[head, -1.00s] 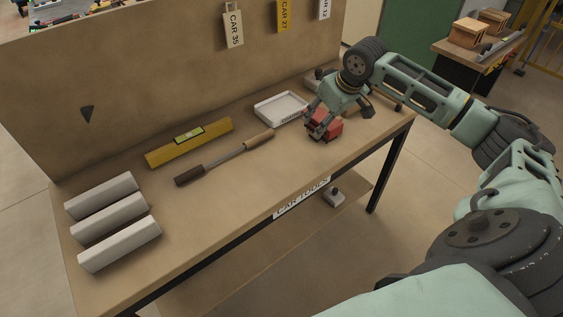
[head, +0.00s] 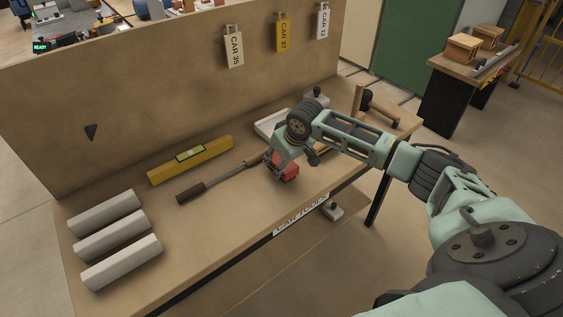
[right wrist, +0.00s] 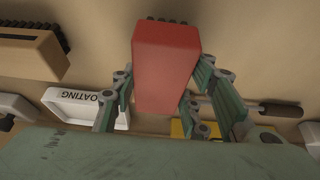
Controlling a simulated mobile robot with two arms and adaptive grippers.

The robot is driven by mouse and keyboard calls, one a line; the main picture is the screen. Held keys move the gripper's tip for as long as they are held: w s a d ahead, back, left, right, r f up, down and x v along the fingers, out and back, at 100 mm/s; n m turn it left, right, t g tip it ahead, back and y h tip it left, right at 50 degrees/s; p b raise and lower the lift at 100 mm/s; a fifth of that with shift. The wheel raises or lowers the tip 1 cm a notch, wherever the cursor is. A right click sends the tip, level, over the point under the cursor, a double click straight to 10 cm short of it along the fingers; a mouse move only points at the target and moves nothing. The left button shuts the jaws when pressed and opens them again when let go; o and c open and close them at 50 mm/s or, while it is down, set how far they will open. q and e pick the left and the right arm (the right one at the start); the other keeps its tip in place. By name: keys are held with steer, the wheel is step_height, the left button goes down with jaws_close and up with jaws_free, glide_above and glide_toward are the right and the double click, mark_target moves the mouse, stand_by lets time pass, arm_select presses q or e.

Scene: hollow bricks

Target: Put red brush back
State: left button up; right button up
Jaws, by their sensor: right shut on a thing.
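The red brush (head: 286,172) is in my right gripper (head: 277,163), over the front middle of the workbench (head: 230,225). In the right wrist view, the red brush (right wrist: 166,62) sits between the two fingers (right wrist: 160,98), with a dark bristle edge at its top. Whether it touches the bench top is unclear. A white tray (head: 268,122) lies behind the gripper, partly hidden by my arm. Its label shows in part as "OATING" in the right wrist view (right wrist: 62,96). My left gripper is not in view.
A long tool with a dark handle (head: 191,194) and a yellow level (head: 165,170) lie left of the gripper. Several grey bars (head: 121,260) lie at the far left. A wooden block with dark bristles (right wrist: 30,52) is in the right wrist view.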

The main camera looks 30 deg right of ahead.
steer(key=shift+f, duration=0.55)
steer(key=o, duration=1)
steer(key=v, duration=1.2)
steer(key=shift+r+b, duration=0.1)
steer(key=shift+b, duration=0.25)
